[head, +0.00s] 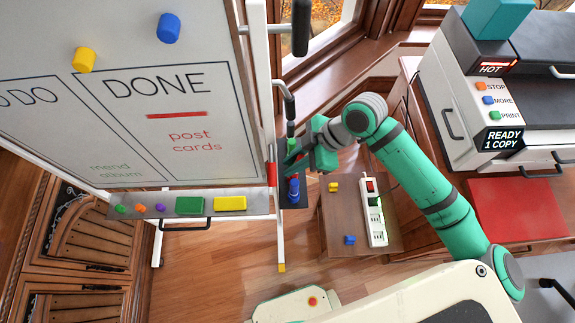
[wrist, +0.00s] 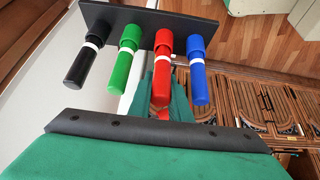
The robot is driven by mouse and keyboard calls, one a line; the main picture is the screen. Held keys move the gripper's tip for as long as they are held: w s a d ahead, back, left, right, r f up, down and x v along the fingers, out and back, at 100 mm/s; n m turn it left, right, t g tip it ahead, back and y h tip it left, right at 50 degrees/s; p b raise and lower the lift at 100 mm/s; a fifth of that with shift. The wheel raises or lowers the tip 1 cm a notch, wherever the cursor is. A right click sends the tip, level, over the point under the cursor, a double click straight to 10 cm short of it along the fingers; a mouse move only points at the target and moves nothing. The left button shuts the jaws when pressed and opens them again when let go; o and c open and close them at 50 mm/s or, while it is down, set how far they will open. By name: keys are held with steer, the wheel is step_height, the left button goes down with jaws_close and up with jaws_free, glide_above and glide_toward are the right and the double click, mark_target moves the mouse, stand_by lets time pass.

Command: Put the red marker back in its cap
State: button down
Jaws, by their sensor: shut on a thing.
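In the wrist view the red marker (wrist: 159,88) stands between my gripper's fingers. My gripper (wrist: 163,100) is shut on its barrel. The red cap (wrist: 164,42) sits in the dark cap holder (wrist: 215,28), in line with the marker. The marker's end meets the cap's mouth with a white band (wrist: 163,61) between them; how deep it sits is unclear. In the head view my gripper (head: 290,162) is at the whiteboard's right edge and hides most of the marker.
Black (wrist: 78,68), green (wrist: 122,70) and blue (wrist: 199,85) markers sit in neighbouring caps, close beside the red one. The whiteboard (head: 130,130) is left of my gripper, with an eraser tray (head: 265,203) below. A small table (head: 338,215) with a power strip (head: 375,215) stands right.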

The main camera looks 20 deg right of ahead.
steer(key=shift+w+a+r+g+h, duration=0.15)
steer(key=shift+a+h, duration=0.15)
steer(key=shift+h, duration=0.2)
steer(key=shift+w+a+r+g+h, duration=0.15)
steer(key=shift+a+h, duration=0.15)
steer(key=shift+h, duration=0.2)
steer(key=shift+s+f, duration=0.15)
steer(key=shift+f, duration=1.25)
steer(key=c, duration=1.6)
jaws_free()
steer(key=shift+c, duration=0.2)
steer(key=shift+f, duration=0.15)
steer(key=v, duration=1.1)
steer(key=shift+w+a, duration=0.25)
steer(key=shift+a, duration=0.1)
